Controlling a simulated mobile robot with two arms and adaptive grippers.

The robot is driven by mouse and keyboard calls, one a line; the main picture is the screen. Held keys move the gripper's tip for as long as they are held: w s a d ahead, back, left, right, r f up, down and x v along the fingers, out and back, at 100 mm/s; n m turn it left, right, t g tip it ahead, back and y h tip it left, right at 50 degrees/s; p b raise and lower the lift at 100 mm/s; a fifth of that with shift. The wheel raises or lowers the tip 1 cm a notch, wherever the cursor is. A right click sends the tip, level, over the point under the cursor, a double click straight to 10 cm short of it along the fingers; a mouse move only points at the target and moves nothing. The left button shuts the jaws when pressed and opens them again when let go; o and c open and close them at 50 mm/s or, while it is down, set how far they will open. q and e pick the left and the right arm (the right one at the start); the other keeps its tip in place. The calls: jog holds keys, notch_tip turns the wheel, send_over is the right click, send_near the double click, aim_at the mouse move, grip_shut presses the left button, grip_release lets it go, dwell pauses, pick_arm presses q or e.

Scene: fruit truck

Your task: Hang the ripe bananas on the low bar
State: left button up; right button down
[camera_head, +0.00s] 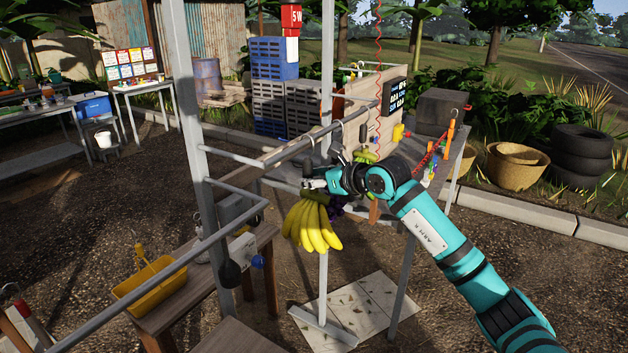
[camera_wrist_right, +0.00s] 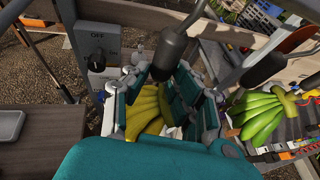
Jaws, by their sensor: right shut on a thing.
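The ripe yellow bananas (camera_head: 312,226) hang as a bunch below my right gripper (camera_head: 314,188) in the head view. In the right wrist view the yellow bananas (camera_wrist_right: 150,108) lie between the fingers of my right gripper (camera_wrist_right: 160,100), which is shut on the bunch; the exact contact is partly hidden. A grey metal bar (camera_head: 150,275) runs low on the left, left of the bunch and apart from it. A higher rail (camera_head: 300,148) runs behind my right gripper, with a hook over it. My left gripper is not in view.
A yellow basket (camera_head: 150,285) stands on a wooden bench at the lower left. A grey upright post (camera_head: 190,120) stands left of the bunch. A switch box (camera_wrist_right: 95,50) and green bananas (camera_wrist_right: 262,115) show in the wrist view. Pale panels lie on the ground below.

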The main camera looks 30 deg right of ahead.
jog(key=shift+r, duration=0.25)
jog(key=c, duration=1.1)
grip_release()
jog(key=shift+s, duration=0.1)
jog(key=shift+o, duration=0.4)
jog(key=shift+f, duration=0.45)
jog(key=v, duration=1.2)
jog(key=shift+r, duration=0.2)
